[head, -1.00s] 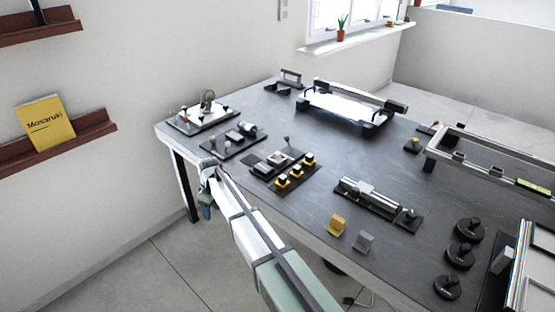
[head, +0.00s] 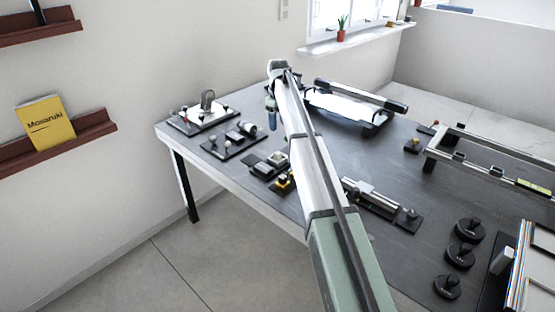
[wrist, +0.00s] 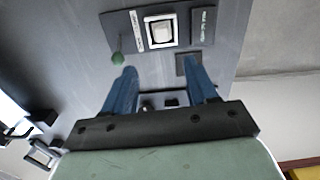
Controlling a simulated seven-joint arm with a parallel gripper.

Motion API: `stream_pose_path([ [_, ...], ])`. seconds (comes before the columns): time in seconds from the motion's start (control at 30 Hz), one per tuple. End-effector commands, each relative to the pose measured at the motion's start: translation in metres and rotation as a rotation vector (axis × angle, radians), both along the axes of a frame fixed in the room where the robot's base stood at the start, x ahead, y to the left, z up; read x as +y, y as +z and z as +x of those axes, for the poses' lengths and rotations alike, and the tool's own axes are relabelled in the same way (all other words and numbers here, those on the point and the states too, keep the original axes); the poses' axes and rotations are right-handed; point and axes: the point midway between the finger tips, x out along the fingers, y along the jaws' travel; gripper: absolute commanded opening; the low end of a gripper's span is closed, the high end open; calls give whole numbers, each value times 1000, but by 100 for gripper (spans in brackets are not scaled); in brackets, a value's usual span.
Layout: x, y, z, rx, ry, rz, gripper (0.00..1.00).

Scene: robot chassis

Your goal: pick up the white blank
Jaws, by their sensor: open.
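The white blank (wrist: 160,31) shows in the wrist view as a pale square block in a dark fixture (wrist: 120,22), with a dark plate on its right and a white label strip on its left. In the head view a pale block (head: 277,159) on the table, beside my arm, looks like the same piece. My gripper (wrist: 160,66) has its two blue fingers spread with nothing between the tips. The blank lies beyond the fingertips, apart from them. In the head view my gripper (head: 271,118) hangs above the table, and my arm hides part of the fixture area.
A green knob (wrist: 117,58) stands by the fixture's left corner in the wrist view. In the head view, a fixture with a cylinder (head: 235,140) is left of my arm, a white-plated frame (head: 345,108) is behind it, and black round weights (head: 460,255) stand at right.

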Motion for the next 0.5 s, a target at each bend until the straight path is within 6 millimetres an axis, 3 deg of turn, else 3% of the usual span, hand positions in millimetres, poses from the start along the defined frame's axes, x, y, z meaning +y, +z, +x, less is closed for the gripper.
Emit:
stream_pose_path([
  [0.17,0,-18,-1,0,0,0,57],
  [0.5,1,-73,-1,1,1,1,57],
])
